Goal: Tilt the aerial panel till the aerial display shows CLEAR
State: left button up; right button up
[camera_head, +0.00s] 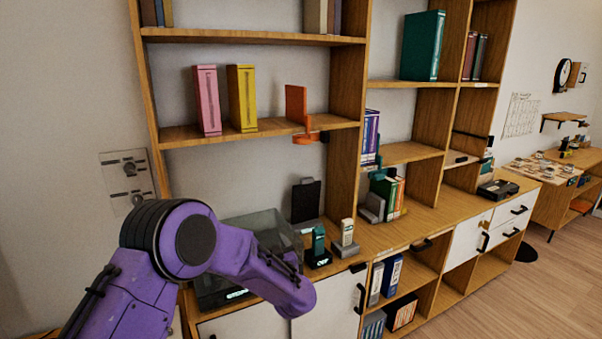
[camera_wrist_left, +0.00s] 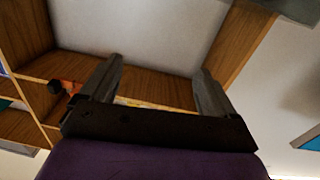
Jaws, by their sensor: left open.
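A flat black panel (camera_head: 306,200) stands upright on a grey base on the cabinet top, under the orange piece on the shelf. It looks like the aerial panel, but I cannot be sure. No text reading CLEAR is legible; a small lit green strip (camera_head: 237,294) glows low behind my purple left arm, too small to read. My left gripper (camera_wrist_left: 160,85) is open and empty in the left wrist view, its two dark fingers wide apart with shelving beyond. In the head view, my forearm hides most of the gripper. My right gripper is not in view.
A dark glass-like box (camera_head: 262,232) stands partly behind my arm. Two small handset-like devices (camera_head: 319,241) (camera_head: 346,236) stand to its right. An orange upright piece (camera_head: 296,104) is on the shelf above. Cabinet top further right has some clear room.

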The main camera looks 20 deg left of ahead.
aim_at(306, 196)
jog(key=z, duration=0.05)
jog(key=i, duration=1.3)
